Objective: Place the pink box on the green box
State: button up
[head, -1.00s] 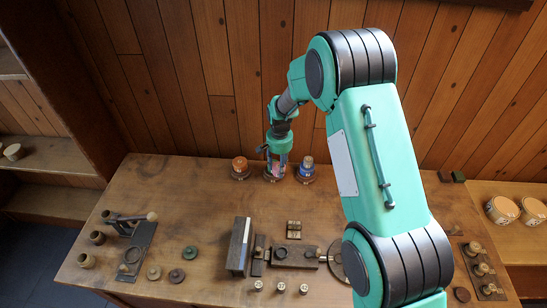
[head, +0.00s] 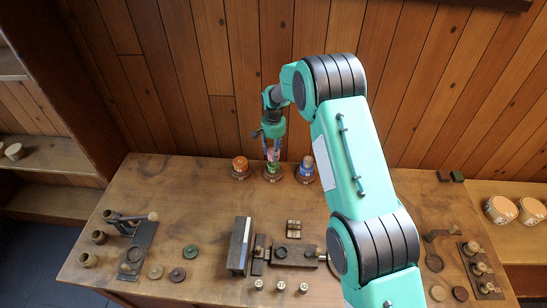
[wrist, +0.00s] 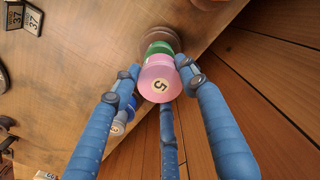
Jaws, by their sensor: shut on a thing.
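The pink box (wrist: 158,80) is a round pink piece with a "5" on its end. My gripper (wrist: 160,82) has its blue fingers closed around it; the pink box also shows in the head view (head: 271,153) below my gripper (head: 272,150). The green box (wrist: 158,48) shows partly behind the pink box in the wrist view. In the head view the green box (head: 272,167) sits under the pink one, on a dark round stand. I cannot tell whether pink and green touch.
An orange piece (head: 240,163) on a dark base stands to the left, and a blue piece (head: 306,164) on another to the right. Both are close to my gripper. A wooden wall rises behind the table. Tools and small discs lie towards the front.

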jog(key=shift+f+p, duration=0.3)
jog(key=shift+f, duration=1.45)
jog(key=shift+f, duration=0.1)
jog(key=o, duration=1.1)
notch_tip(320, 180, up, 12)
jog(key=shift+r+b, duration=0.15)
jog(key=shift+b, duration=0.45)
